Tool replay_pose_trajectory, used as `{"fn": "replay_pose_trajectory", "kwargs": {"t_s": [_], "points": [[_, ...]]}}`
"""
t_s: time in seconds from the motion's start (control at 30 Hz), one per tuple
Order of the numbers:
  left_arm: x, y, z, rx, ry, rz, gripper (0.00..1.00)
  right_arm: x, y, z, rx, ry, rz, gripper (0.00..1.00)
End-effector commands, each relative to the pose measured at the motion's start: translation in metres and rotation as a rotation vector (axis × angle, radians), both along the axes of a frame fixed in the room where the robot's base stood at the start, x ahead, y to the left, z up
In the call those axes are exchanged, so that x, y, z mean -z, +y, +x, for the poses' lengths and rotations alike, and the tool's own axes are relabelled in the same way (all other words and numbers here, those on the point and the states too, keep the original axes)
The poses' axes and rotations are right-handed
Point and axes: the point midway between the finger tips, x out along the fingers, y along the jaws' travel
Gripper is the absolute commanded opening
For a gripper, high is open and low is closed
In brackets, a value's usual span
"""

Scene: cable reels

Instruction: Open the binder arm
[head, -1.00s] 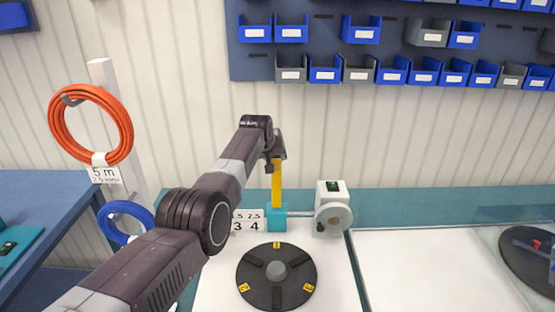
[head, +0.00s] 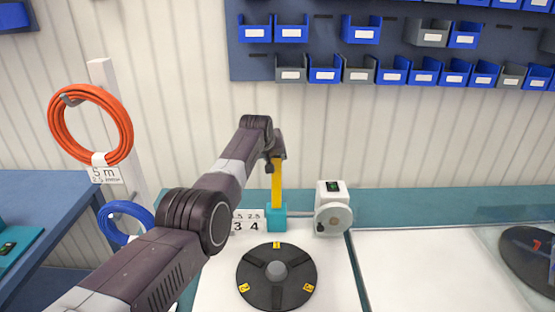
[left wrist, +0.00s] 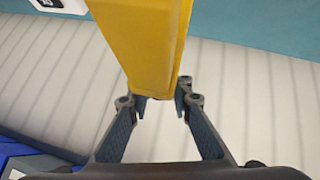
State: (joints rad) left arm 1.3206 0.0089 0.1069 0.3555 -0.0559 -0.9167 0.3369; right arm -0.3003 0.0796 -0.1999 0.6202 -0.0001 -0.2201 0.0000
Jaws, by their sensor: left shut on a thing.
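The yellow binder arm (head: 277,186) stands upright out of a teal block (head: 276,220) at the back of the white work surface. In the left wrist view the yellow bar (left wrist: 148,45) runs down between my fingers. My left gripper (head: 276,160) is at the upper end of the bar, and its fingers (left wrist: 160,100) are shut on it. The fingertips are partly hidden behind the bar. My right gripper is in neither view.
A black disc (head: 277,295) with numbered yellow tags lies in front of the block. A white box with a round wheel (head: 333,218) stands to its right. Orange cable (head: 60,130) and blue cable (head: 112,232) hang at left.

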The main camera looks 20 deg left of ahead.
Motion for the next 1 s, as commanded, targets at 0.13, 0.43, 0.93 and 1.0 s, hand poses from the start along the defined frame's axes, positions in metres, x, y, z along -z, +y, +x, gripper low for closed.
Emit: {"fn": "replay_pose_trajectory", "kwargs": {"t_s": [0.13,0.43,0.93,1.0], "points": [[-0.0102,0.0055,0.0040,-0.006,-0.020,0.006,0.00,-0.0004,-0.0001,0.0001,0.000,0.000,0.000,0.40],[-0.0059,0.0030,0.0024,-0.003,-0.012,0.004,0.38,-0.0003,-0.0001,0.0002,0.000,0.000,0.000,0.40],[-0.0059,0.0010,-0.0017,-0.001,-0.006,0.001,0.38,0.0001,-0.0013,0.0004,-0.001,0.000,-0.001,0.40],[-0.0082,0.0010,-0.0040,-0.001,-0.006,0.001,0.38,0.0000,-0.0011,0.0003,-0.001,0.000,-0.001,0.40]]}}
